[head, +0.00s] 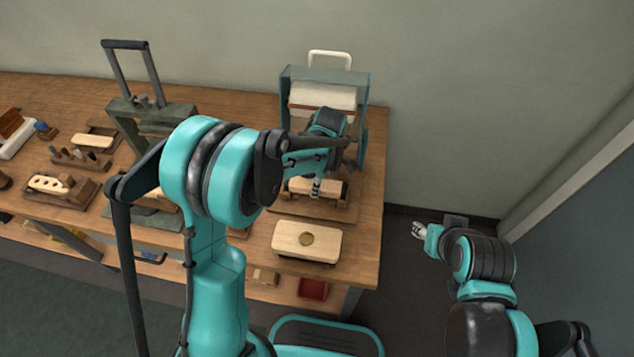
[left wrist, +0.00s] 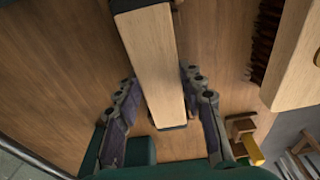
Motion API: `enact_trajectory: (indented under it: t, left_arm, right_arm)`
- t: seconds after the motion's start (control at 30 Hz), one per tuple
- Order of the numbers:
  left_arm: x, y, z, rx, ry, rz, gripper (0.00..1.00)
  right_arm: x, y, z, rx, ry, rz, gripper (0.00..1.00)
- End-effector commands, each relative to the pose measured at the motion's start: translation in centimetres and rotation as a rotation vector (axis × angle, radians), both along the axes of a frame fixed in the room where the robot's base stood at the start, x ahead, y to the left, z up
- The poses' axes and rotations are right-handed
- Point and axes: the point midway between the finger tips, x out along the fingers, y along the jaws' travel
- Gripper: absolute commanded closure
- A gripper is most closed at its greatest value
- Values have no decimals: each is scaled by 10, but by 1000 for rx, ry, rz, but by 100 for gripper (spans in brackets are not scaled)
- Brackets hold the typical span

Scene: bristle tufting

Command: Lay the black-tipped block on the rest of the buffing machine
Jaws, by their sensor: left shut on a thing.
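The black-tipped block (left wrist: 155,65) is a pale wooden bar with a dark end. In the left wrist view it lies between the two fingers of my left gripper (left wrist: 160,115), which is shut on it. In the head view my left gripper (head: 316,188) points down at the block (head: 331,187), in front of the buffing machine. The buffing machine (head: 367,95) has a teal frame and a pale roller (head: 323,96). My forearm hides part of it. Whether the block touches the rest is not clear. My right gripper (head: 419,230) is off the table's right side, too small to read.
A pale block with a round brass disc (head: 307,240) sits at the table's front right. A green press with a tall handle (head: 125,46) stands left of my arm. Wooden trays and small parts (head: 60,190) fill the left. A red bin (head: 313,289) is below the front edge.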

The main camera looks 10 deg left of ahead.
Motion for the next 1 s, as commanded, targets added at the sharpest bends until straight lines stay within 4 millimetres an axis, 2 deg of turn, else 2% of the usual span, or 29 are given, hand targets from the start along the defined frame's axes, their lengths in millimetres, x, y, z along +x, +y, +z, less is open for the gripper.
enact_trajectory:
  t: [0.83, 0.87, 0.9, 0.93, 1.0]
  left_arm:
    - [0, 0, -9, 0, 0, 0, 95]
    - [0, 0, -8, 0, 0, 0, 53]
    - [0, 0, -8, 0, 0, 0, 43]
    - [0, 0, -8, 0, 0, 0, 37]
    - [0, 0, -8, 0, 0, 0, 37]
  right_arm:
    - [0, 0, -7, 0, 0, 0, 60]
    - [0, 0, -7, 0, 0, 0, 60]
    - [0, 0, -7, 0, 0, 0, 60]
    - [0, 0, -7, 0, 0, 0, 60]
    - [0, 0, -7, 0, 0, 0, 60]
